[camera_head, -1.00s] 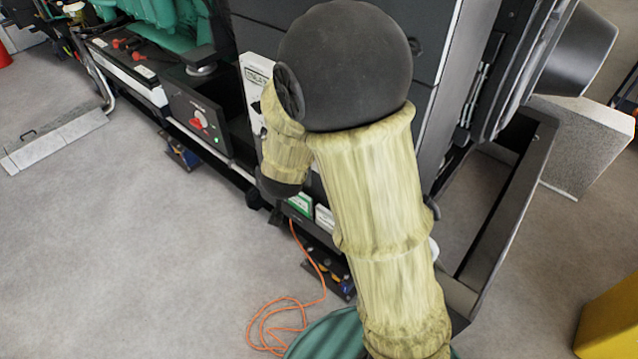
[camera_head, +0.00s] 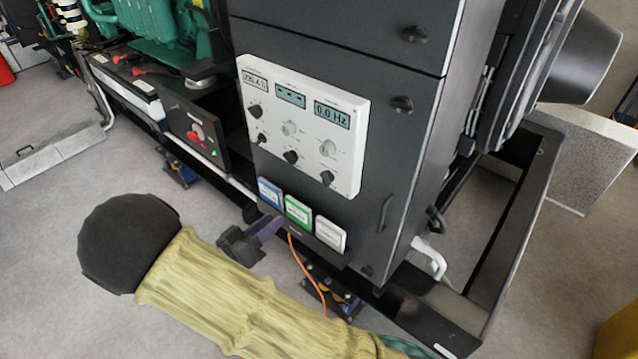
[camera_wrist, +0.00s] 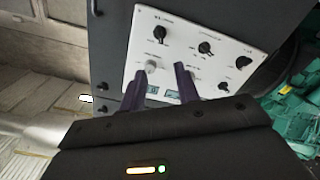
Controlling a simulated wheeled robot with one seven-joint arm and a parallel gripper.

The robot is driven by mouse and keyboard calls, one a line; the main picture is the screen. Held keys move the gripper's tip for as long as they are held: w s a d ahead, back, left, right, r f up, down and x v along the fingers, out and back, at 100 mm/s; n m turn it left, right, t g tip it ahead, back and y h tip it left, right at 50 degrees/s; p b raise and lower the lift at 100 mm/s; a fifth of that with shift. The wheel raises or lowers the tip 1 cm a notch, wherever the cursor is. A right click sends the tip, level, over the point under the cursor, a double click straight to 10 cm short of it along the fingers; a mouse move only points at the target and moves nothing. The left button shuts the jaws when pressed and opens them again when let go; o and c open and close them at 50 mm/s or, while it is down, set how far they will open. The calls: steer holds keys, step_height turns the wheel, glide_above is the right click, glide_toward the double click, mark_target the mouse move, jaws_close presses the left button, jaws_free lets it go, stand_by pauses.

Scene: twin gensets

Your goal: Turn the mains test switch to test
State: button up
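A white control panel (camera_head: 310,105) on the dark cabinet carries small displays and several black and grey rotary knobs. Its lettering is too small to read, so I cannot tell which knob is the mains test switch. Black knobs include an upper-left one (camera_head: 255,110), a lower-middle one (camera_head: 291,156) and a lower-right one (camera_head: 327,178). The panel also shows in the wrist view (camera_wrist: 185,25), turned over, with a grey knob (camera_wrist: 151,66) close beside the left finger. My gripper (camera_head: 274,226) is below and left of the panel, its purple fingers apart and empty (camera_wrist: 162,71).
Blue, green and white boxes (camera_head: 298,211) sit on a ledge under the panel. A dark box with a red switch (camera_head: 196,133) is left of the cabinet (camera_head: 395,145). An orange cable (camera_head: 305,270) hangs below the ledge. Open floor (camera_head: 60,240) lies at the left.

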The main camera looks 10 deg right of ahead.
mark_target(322, 180)
steer(key=p+x, duration=0.3)
steer(key=x, duration=1.4)
steer(key=shift+w+d+f, duration=0.1)
steer(key=shift+w+d, duration=0.05)
steer(key=shift+c, duration=0.2)
jaws_close()
